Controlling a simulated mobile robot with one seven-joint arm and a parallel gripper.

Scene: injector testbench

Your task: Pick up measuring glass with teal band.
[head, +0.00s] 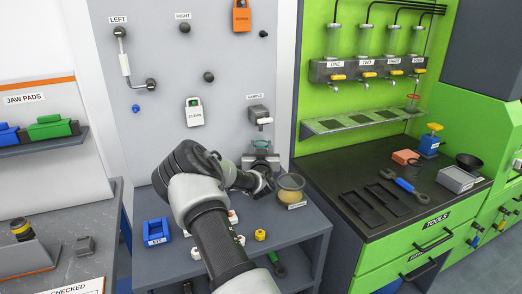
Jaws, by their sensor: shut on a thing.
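The measuring glass with the teal band (261,143) shows only as a teal ring above my gripper, in front of the grey panel. The rest of the glass is clear or hidden by my gripper. My gripper (261,157) is shut on the glass, just below the tap labelled SAMPLE (259,113). My arm hides part of the bench below it. I cannot tell whether the base of the glass touches anything.
A round pot with yellowish contents (290,186) stands close to the right of my gripper. A blue tray (156,231) and a yellow nut (260,235) lie on the grey bench (290,228). A green bench with a dark top (350,165) stands to the right.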

